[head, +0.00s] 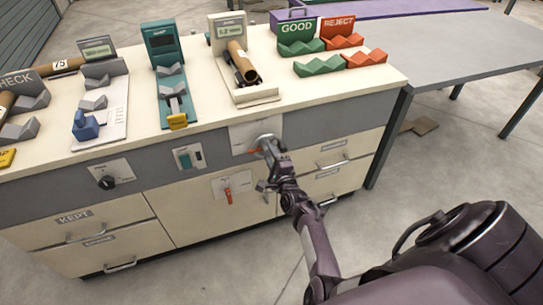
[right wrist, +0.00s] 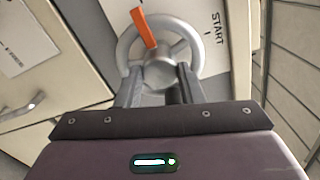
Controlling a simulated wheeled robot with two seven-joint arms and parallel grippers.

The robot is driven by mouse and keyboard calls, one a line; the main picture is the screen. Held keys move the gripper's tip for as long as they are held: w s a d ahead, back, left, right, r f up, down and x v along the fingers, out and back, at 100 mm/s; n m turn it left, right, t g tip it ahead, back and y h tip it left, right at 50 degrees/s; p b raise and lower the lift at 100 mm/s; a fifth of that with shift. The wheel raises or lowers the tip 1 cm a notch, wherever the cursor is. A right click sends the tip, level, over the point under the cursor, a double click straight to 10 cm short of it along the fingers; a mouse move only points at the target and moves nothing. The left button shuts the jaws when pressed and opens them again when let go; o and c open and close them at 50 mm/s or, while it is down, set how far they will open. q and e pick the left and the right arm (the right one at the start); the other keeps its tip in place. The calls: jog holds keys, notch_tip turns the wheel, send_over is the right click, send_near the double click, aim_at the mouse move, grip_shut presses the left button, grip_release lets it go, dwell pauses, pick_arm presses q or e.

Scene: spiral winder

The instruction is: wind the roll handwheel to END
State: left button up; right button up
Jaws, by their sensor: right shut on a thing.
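The roll handwheel (head: 266,139) is a grey wheel on the front of the cream and grey bench, mostly behind my right gripper in the head view. In the right wrist view the handwheel (right wrist: 198,42) shows its rim, spokes and round hub, with an orange pointer pointing up and slightly left. The word START is printed on the plate to the right of the wheel; END is not visible. My right gripper (head: 270,148) is at the wheel, and in the right wrist view its fingers (right wrist: 160,82) are shut on the hub. My left gripper is not in view.
A dark knob (head: 106,182), a green switch (head: 188,158) and a red lever (head: 228,194) sit on the bench front. Drawers lie below. Gauges, a brown tube (head: 242,62) and green and red trays stand on top. A grey table (head: 450,50) adjoins at right.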

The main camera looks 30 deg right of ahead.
jog(key=shift+a, duration=0.1)
dwell(0.3)
jog(key=o, duration=1)
jog(key=shift+s+p, duration=0.35)
jog(key=shift+p, duration=0.05)
jog(key=p+v, duration=0.4)
jog(key=v, duration=0.3)
